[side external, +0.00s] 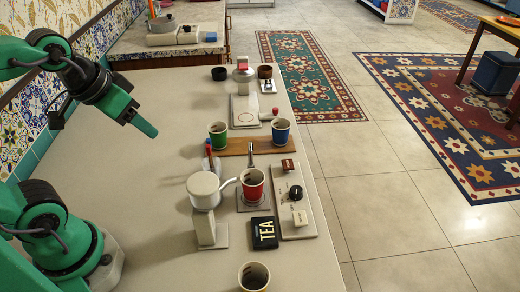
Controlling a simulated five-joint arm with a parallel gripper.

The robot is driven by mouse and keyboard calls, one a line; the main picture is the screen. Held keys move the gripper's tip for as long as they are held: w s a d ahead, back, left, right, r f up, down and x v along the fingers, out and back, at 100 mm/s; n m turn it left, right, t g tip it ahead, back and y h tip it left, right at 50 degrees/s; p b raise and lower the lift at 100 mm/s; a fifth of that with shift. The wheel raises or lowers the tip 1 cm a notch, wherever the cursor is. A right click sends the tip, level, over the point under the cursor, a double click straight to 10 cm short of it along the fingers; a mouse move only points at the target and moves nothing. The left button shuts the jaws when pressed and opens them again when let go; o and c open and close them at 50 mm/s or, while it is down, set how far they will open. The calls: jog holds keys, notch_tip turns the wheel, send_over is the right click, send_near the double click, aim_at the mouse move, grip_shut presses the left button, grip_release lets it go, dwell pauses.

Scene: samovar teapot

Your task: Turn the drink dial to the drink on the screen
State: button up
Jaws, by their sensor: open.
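The drink screen (264,233) is a small black block that reads "TEA" and lies on the counter. The drink dial appears to be the round black knob (295,192) on a pale panel (292,234) at the counter's right side. The panel also carries a brown block (288,165) and a cream block (300,217); small lettering beside the dial is too small to read. My gripper (146,127) is open and empty, raised over the left of the counter, well apart from the dial.
A white teapot (203,190) on a stand and a red cup (252,184) stand left of the panel. Green (218,135) and blue (280,133) cups stand behind, on a wooden board (246,148). Another cup (254,277) is at the front. The counter's left is clear.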

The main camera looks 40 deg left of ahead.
jog(key=w+d+r+n+g, duration=0.15)
jog(key=w+d, duration=0.25)
jog(key=w, duration=0.4)
jog(key=n+g, duration=0.3)
jog(key=g, duration=0.1)
send_over(297, 190)
jog(key=f, duration=1.6)
jog(key=shift+a+f, duration=0.25)
jog(key=shift+f, duration=0.15)
jog(key=shift+d+f, duration=0.2)
jog(key=shift+f, duration=0.05)
jog(key=shift+f, duration=3.85)
